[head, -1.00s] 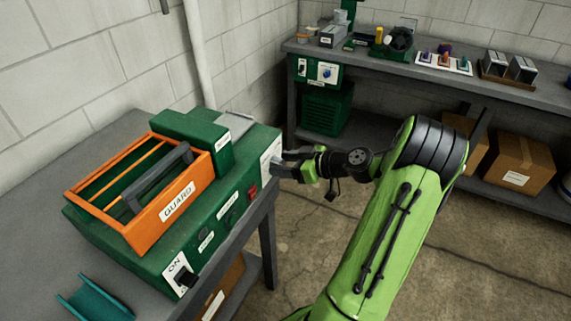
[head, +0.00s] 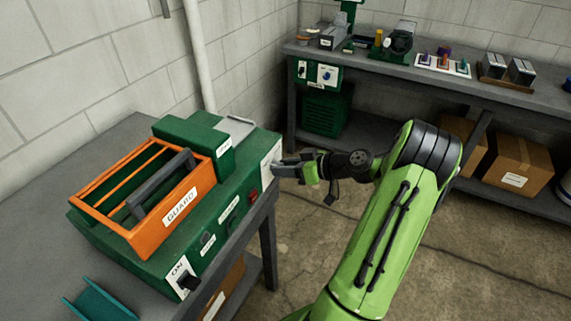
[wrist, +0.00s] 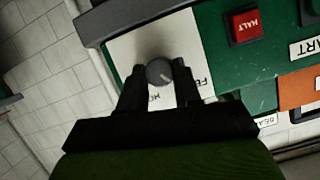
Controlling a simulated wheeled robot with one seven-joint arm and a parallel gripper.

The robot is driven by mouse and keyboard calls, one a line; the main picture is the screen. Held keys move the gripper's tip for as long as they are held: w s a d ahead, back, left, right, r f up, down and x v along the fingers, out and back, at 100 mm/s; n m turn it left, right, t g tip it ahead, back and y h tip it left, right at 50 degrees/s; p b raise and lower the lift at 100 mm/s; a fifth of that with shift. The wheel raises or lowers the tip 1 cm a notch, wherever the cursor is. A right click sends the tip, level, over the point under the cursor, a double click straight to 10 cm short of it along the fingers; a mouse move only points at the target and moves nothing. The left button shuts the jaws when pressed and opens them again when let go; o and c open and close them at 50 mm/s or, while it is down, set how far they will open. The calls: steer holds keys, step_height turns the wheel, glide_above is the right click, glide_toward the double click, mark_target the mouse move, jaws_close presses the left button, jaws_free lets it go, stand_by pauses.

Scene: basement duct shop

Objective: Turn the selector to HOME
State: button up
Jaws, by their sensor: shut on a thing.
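The selector (wrist: 159,72) is a round dark grey knob with a light pointer line, on a white label plate (wrist: 125,50) in the wrist view. The pointer slants toward the lower right in that view. The lettering is partly hidden by my fingers; "HO" and "FE" show. My gripper (wrist: 160,88) is shut on the selector, one finger on each side. In the head view my gripper (head: 284,168) meets the right end of the green machine (head: 215,215), at the white plate (head: 271,158), and hides the knob.
A red HALT button (wrist: 245,25) sits beside the plate. The orange GUARD frame (head: 165,222) and an ON switch (head: 187,282) are on the machine. A teal channel piece (head: 100,300) lies on the near table. A back bench (head: 450,75) carries several items. Floor is open between.

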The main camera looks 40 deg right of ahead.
steer(key=shift+w+d+f+m+y+p, duration=0.15)
steer(key=shift+m+y+p, duration=0.85)
steer(key=shift+m, duration=0.95)
steer(key=shift+s+d+f+m+y+p, duration=0.15)
steer(key=shift+m+y+p, duration=0.8)
steer(key=shift+m, duration=1.05)
steer(key=shift+w+d+f+m+y+p, duration=0.15)
steer(key=shift+m+y+p, duration=0.55)
steer(key=shift+m+y, duration=0.9)
steer(key=shift+a+m+t+h, duration=0.1)
steer(key=shift+m+t+h, duration=0.2)
steer(key=shift+m, duration=0.25)
steer(key=o, duration=1)
steer(key=shift+o, duration=0.2)
steer(key=b+v, duration=0.2)
steer(key=v, duration=1.4)
steer(key=shift+b, duration=0.35)
